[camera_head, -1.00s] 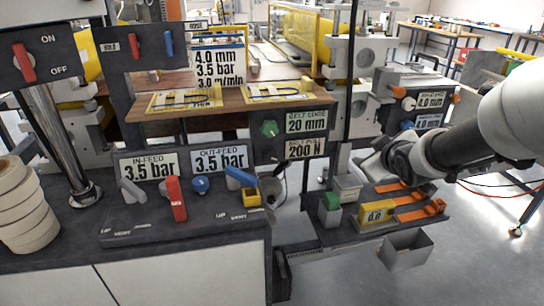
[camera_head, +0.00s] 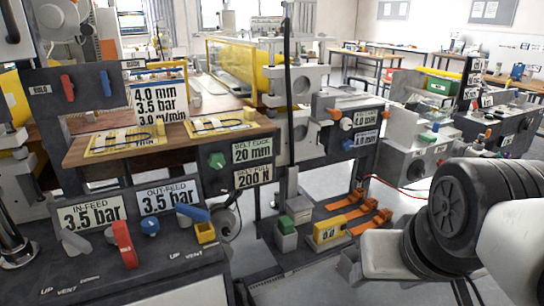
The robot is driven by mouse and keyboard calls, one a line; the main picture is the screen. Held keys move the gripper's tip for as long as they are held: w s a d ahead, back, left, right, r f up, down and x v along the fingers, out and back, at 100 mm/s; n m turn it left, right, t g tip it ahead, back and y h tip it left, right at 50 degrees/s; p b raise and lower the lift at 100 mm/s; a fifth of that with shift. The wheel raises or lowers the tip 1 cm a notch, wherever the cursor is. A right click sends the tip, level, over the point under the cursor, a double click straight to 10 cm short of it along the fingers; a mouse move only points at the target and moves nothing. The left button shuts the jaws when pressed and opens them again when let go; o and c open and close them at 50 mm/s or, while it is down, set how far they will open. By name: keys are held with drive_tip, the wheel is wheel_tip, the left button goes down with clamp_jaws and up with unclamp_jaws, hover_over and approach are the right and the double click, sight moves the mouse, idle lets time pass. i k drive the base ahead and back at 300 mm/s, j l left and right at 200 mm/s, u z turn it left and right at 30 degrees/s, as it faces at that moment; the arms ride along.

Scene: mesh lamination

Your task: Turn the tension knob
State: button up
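A green knob (camera_head: 217,160) sits on the dark panel below the wooden shelf, left of the plates reading 20 mm (camera_head: 253,150) and 200 N (camera_head: 254,176). No label that I can read names a tension knob. My arm comes in from the lower right, with its black ringed joint close to the camera. My gripper (camera_head: 388,254) appears as a pale block at the end of this arm, well right of and below the green knob and apart from it. Its fingers cannot be made out, so its opening is unclear.
The front console carries a red lever (camera_head: 124,243), a blue knob (camera_head: 150,226) and a yellow block (camera_head: 205,233). A low shelf holds a yellow gauge (camera_head: 328,231), a green-topped block (camera_head: 286,225) and orange clamps (camera_head: 358,211). A black post (camera_head: 288,90) stands right of the green knob.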

sight(219, 188)
drive_tip(key=j+u, duration=0.35)
drive_tip(key=k+j+u, duration=0.1)
drive_tip(key=j+u, duration=0.25)
drive_tip(key=k+j+u, duration=0.1)
drive_tip(key=u, duration=0.35)
drive_tip(key=i+j+z, duration=0.25)
drive_tip(key=k+l, duration=0.05)
drive_tip(key=k, duration=0.05)
